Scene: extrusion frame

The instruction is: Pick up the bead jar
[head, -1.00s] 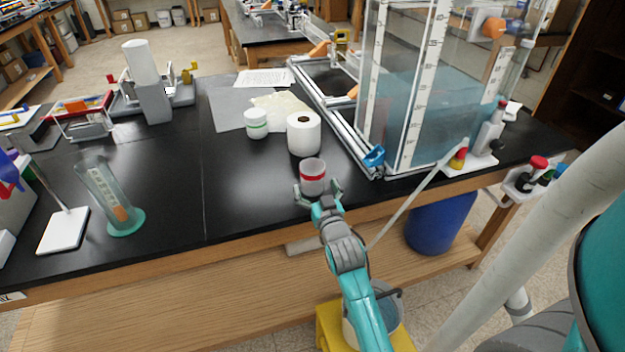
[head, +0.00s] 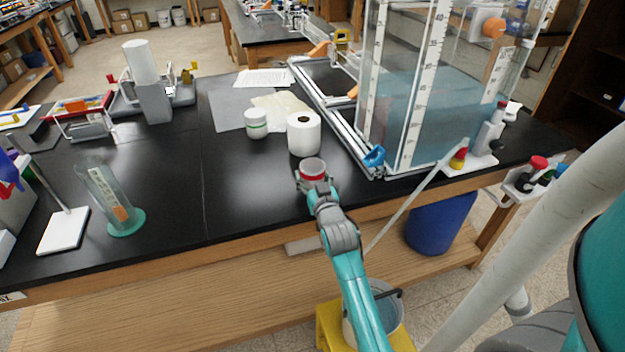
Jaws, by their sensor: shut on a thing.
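The bead jar (head: 313,165), a small clear jar with a pale top and a red band, is near the front edge of the black bench, in the middle of the head view. My gripper (head: 313,178) is shut on it, with its fingers around the sides. The fingers and wrist hide the jar's lower part. I cannot see any clear gap between the jar and the bench top.
A white paper roll (head: 304,135) stands just behind the jar, and a white jar with a green band (head: 256,124) is behind left. A large water tank (head: 425,110) stands to the right. The bench is clear left of my gripper.

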